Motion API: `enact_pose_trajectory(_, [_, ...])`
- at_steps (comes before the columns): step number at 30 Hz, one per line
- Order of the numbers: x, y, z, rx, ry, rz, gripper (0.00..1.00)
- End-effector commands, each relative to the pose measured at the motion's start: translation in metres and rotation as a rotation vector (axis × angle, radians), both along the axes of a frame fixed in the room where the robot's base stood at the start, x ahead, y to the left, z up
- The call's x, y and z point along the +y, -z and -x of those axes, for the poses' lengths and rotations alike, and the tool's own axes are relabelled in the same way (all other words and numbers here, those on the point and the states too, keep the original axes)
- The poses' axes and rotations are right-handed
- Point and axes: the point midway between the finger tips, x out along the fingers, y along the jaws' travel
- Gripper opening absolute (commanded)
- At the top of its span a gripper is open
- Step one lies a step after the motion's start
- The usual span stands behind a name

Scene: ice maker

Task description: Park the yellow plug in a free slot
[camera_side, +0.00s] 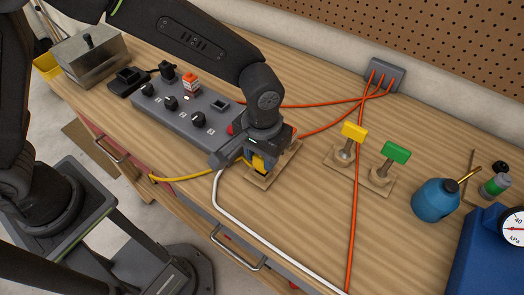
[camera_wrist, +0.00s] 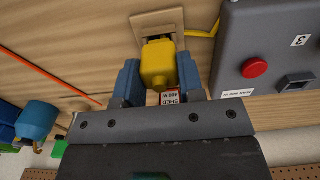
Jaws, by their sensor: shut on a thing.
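The yellow plug (camera_side: 259,163) is between the blue fingers of my gripper (camera_side: 257,160), low over the workbench; it also shows in the wrist view (camera_wrist: 158,66). My gripper (camera_wrist: 160,60) is shut on it from both sides. A wooden holder (camera_side: 286,164) lies under and beside my gripper. In the wrist view the holder (camera_wrist: 141,22) shows a square opening just beyond the plug. Whether the plug is inside a slot or above it I cannot tell. A yellow cable (camera_side: 184,179) runs left from the plug area.
A grey control box (camera_side: 195,122) with knobs, an orange plug (camera_side: 192,86), an empty-looking socket (camera_side: 219,104) and a red button (camera_wrist: 255,67) stands beside my gripper. Yellow (camera_side: 354,131) and green (camera_side: 396,152) handles stand to the right. Orange cables (camera_side: 355,200) and a white tube (camera_side: 255,233) cross the bench.

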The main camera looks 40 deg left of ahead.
Motion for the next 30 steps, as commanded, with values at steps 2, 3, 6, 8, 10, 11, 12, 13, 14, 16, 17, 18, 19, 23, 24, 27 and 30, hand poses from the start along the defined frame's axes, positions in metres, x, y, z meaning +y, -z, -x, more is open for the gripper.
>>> enact_pose_trajectory(2, [0.0,0.002,0.0,0.0,0.0,0.0,0.02])
enact_pose_trajectory(3, [0.0,0.003,0.0,0.0,0.0,0.0,0.02])
enact_pose_trajectory(6, [0.0,0.005,0.0,0.0,0.0,0.0,0.02])
enact_pose_trajectory(8, [0.0,0.006,0.0,0.0,0.0,0.0,0.02])
enact_pose_trajectory(10, [0.0,0.008,0.0,0.001,0.0,-0.001,0.02])
enact_pose_trajectory(11, [0.0,0.008,0.0,0.001,0.0,-0.001,0.02])
enact_pose_trajectory(12, [0.0,0.009,0.0,0.001,0.0,-0.001,0.02])
enact_pose_trajectory(13, [0.0,0.01,0.0,0.001,0.0,-0.001,0.02])
enact_pose_trajectory(14, [0.0,0.01,0.0,0.001,0.0,-0.001,0.02])
enact_pose_trajectory(16, [0.0,0.012,0.0,0.001,0.0,-0.001,0.02])
enact_pose_trajectory(17, [0.0,0.012,0.0,0.001,0.0,-0.001,0.02])
enact_pose_trajectory(18, [0.0,0.013,0.0,0.001,0.0,-0.001,0.02])
enact_pose_trajectory(19, [0.0,0.014,0.0,0.001,0.0,-0.001,0.02])
enact_pose_trajectory(23, [0.0,0.014,0.0,0.0,0.0,0.0,0.45])
enact_pose_trajectory(24, [0.0,0.014,0.0,0.0,0.0,0.0,0.49])
enact_pose_trajectory(27, [0.0,0.013,0.0,0.0,0.0,0.0,0.58])
enact_pose_trajectory(30, [0.0,0.013,0.0,0.0,0.0,0.0,0.65])
